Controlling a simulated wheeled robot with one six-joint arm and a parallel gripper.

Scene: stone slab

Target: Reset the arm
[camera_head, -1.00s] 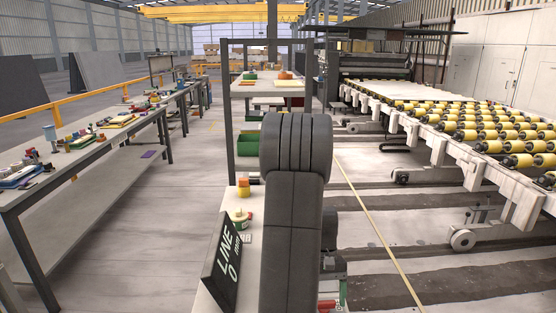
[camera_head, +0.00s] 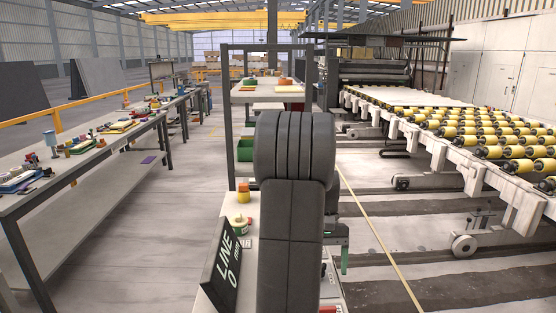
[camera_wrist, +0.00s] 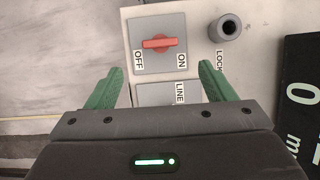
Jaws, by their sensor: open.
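My gripper (camera_wrist: 161,82) is open and empty in the wrist view, with two green fingers spread apart. It is over a pale panel with a grey switch plate (camera_wrist: 144,22) carrying a red handle (camera_wrist: 159,43). The handle lies crosswise in the picture, above and between the OFF and ON labels. The fingers appear clear of the handle. In the head view my dark arm hides most of the gripper and the switch; one green finger (camera_head: 344,260) shows to the right of the arm.
A dark LINE sign (camera_head: 222,268) stands left of my arm. A round lock (camera_wrist: 228,27) sits beside the switch. A long workbench (camera_head: 80,152) with tools stands left, a yellow-roller conveyor (camera_head: 470,160) right. Floor between bench and my arm is clear.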

